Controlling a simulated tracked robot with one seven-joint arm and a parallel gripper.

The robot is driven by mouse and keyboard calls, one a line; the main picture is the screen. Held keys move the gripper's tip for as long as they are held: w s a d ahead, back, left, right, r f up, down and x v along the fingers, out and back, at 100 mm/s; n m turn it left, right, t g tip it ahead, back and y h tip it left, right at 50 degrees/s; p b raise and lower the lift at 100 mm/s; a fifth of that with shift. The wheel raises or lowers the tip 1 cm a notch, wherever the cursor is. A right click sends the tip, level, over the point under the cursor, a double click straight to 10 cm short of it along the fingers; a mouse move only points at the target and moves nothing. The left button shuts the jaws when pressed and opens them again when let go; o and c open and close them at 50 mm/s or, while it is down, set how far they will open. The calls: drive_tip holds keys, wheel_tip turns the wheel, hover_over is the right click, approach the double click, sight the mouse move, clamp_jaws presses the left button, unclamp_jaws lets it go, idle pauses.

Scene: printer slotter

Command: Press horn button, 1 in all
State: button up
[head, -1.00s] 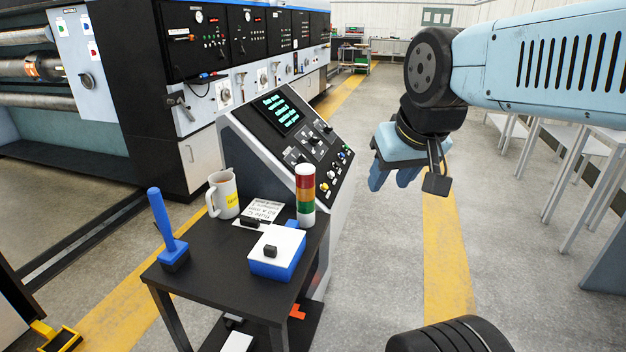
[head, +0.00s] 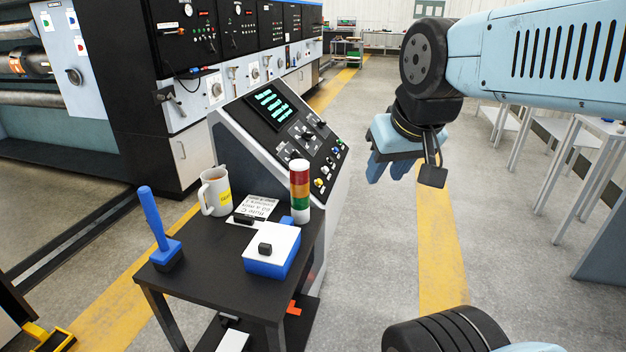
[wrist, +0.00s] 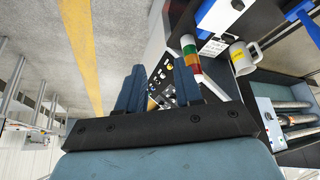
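The slanted control console (head: 232,137) stands left of centre in the head view, with a lit screen, dark knobs and several small coloured buttons (head: 330,168) on its face. I cannot tell which of them is the horn button; no label is readable. My gripper (head: 388,172) hangs in the air to the right of the console, apart from it, fingers pointing down. In the wrist view my gripper's two fingers (wrist: 160,88) are spread with a gap and nothing between them. Part of the console panel (wrist: 162,78) shows through that gap, and the fingers hide some of it.
A black cart (head: 205,262) stands before the console, bearing a mug (head: 214,197), a red-amber-green light tower (head: 299,196), a blue-and-white box (head: 282,240) and a blue-handled tool (head: 152,215). Printing machinery lines the left. Pale tables (head: 592,150) stand right. The floor between is clear.

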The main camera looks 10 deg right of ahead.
clamp_jaws()
drive_tip(key=shift+w, duration=0.1)
idle(1.1)
